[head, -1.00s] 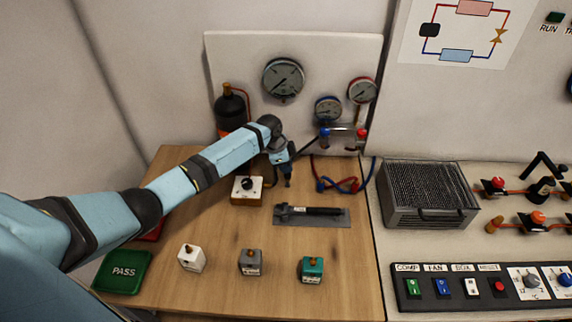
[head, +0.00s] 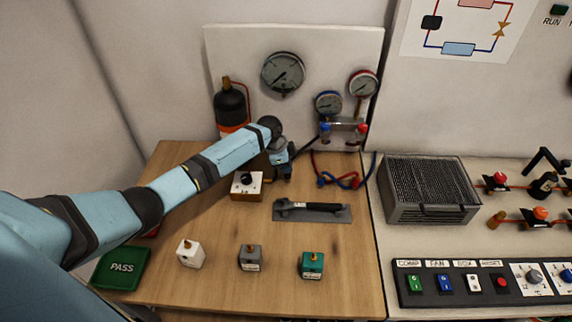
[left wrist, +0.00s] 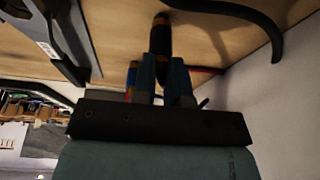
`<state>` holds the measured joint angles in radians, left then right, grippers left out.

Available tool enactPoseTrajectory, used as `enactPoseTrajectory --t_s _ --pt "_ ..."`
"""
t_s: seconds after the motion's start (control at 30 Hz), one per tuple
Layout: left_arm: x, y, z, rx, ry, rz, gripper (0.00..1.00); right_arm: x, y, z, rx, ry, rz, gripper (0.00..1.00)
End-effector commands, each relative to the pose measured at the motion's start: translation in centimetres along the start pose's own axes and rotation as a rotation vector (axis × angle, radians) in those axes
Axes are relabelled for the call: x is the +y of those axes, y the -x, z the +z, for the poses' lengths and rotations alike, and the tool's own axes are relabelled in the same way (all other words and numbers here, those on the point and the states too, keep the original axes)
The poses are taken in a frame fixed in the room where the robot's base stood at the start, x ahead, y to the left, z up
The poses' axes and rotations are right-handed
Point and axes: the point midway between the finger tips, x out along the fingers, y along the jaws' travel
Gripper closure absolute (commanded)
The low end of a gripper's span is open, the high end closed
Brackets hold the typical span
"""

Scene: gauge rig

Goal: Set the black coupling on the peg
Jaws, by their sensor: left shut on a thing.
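My left gripper (head: 287,174) is over the back of the wooden table, in front of the gauge panel. In the left wrist view its blue fingers (left wrist: 164,78) are shut on a dark cylindrical piece with orange-brown bands, which looks like the black coupling (left wrist: 161,38). In the head view the gripper largely hides the coupling. A black hose (head: 308,147) runs from near the gripper toward the gauge manifold. I cannot tell for sure which part is the peg. My right gripper is not in view.
A white-topped box with a black knob (head: 246,186) stands just left of the gripper. A grey plate with a black-handled tool (head: 312,212) lies in front of it. White, grey and teal blocks (head: 313,266) stand nearer. Red and blue hoses (head: 345,181) lie to the right.

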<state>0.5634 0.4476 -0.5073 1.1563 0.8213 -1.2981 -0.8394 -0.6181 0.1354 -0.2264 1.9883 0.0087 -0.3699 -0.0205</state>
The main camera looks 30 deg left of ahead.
Motion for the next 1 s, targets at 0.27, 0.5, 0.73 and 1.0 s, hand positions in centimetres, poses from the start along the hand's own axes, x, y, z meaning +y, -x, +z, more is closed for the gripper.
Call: enactPoseTrajectory --t_s 0.27,0.5,0.73,1.0 --pt "-0.01 0.02 -0.03 0.000 0.000 0.000 1.00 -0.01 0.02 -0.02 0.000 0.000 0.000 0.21" --pt "0.00 -0.20 0.05 0.000 0.000 0.000 1.00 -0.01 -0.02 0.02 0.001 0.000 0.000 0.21" --pt "0.00 -0.23 0.06 0.000 0.000 0.000 0.83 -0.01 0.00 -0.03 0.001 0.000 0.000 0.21" --pt "0.00 -0.22 0.06 0.000 0.000 0.000 0.68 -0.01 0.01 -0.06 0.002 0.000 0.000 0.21"
